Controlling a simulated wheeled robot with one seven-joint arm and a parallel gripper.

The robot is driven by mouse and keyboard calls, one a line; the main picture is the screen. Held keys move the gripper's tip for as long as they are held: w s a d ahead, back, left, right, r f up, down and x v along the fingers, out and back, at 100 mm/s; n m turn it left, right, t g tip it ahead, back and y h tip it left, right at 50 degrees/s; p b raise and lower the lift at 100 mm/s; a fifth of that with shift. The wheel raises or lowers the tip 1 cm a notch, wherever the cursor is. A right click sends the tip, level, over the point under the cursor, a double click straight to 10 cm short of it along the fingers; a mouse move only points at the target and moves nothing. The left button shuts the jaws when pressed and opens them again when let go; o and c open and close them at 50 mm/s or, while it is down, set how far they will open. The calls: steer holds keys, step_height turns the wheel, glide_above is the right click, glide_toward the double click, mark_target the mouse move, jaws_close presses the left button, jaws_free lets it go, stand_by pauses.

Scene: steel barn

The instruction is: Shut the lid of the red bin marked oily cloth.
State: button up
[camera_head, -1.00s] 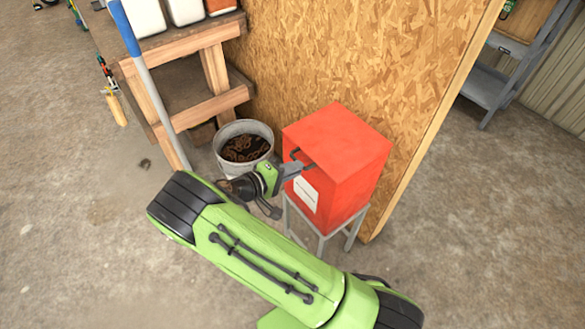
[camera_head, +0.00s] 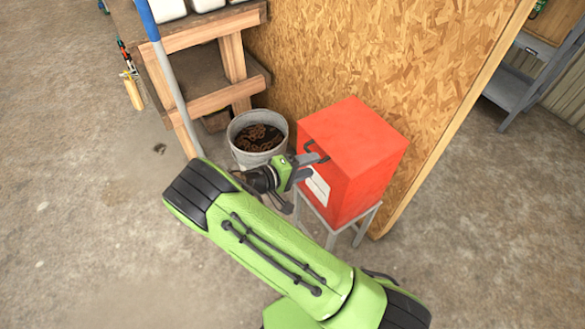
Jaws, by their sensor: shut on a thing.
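The red bin (camera_head: 366,176) stands on a grey metal stand (camera_head: 341,229) against the chipboard wall. Its red lid (camera_head: 355,132) lies flat across the top, and I see no gap under its edge. A white label (camera_head: 317,186) is on the bin's front, too small to read. A dark handle (camera_head: 322,155) is at the lid's front left edge. My gripper (camera_head: 312,159) is at that edge, shut on the handle. The jaws partly hide the handle and the front corner.
A metal bucket (camera_head: 244,130) with dark contents stands just left of the bin. A wooden bench (camera_head: 216,107) with white containers is behind it, with a blue-topped pole (camera_head: 166,75) leaning there. Concrete floor (camera_head: 90,220) is clear at the left.

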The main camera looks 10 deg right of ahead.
steer(key=p+v, duration=0.3)
steer(key=v, duration=1.3)
steer(key=s+d+r+m+g+y+p, duration=0.2)
steer(key=d+r+m+g+y+p, duration=0.2)
steer(key=d+r+y, duration=0.85)
steer(key=s+d+r+t+p, duration=0.1)
steer(key=s+r+t+p, duration=0.1)
steer(key=s+r, duration=0.5)
steer(key=s+d+r+t+y+p, duration=0.1)
steer(key=s+d+r+t+p, duration=0.1)
steer(key=s+r, duration=0.6)
steer(key=shift+s+d+r, duration=0.25)
steer(key=shift+s+r, duration=0.05)
steer(key=shift+s, duration=0.65)
